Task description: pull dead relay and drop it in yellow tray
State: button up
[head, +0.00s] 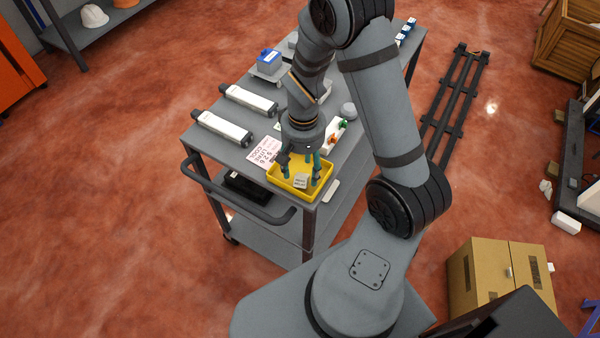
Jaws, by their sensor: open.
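The yellow tray (272,184) sits at the near corner of the grey cart top. My gripper (300,180) points down over the tray, with its fingers spread. A small pale block (301,181) with dark marks on it is in the tray, low between the fingers; it looks like the relay. I cannot tell whether the fingers touch it. A blue-topped unit (269,59) on a grey base stands farther back on the cart.
A printed paper (265,150) lies beside the tray. A white block with green and orange parts (336,134) is behind the tray. A cardboard box (490,280) stands on the floor at right.

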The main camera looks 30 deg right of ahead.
notch_tip(320, 180, up, 12)
dwell(0.6)
jog(key=shift+f, duration=0.1)
dwell(0.4)
notch_tip(320, 180, down, 12)
jog(key=shift+s+f, duration=0.1)
notch_tip(320, 180, up, 6)
jog(key=p, duration=0.3)
jog(key=shift+f+p, duration=0.2)
jog(key=shift+p, duration=0.1)
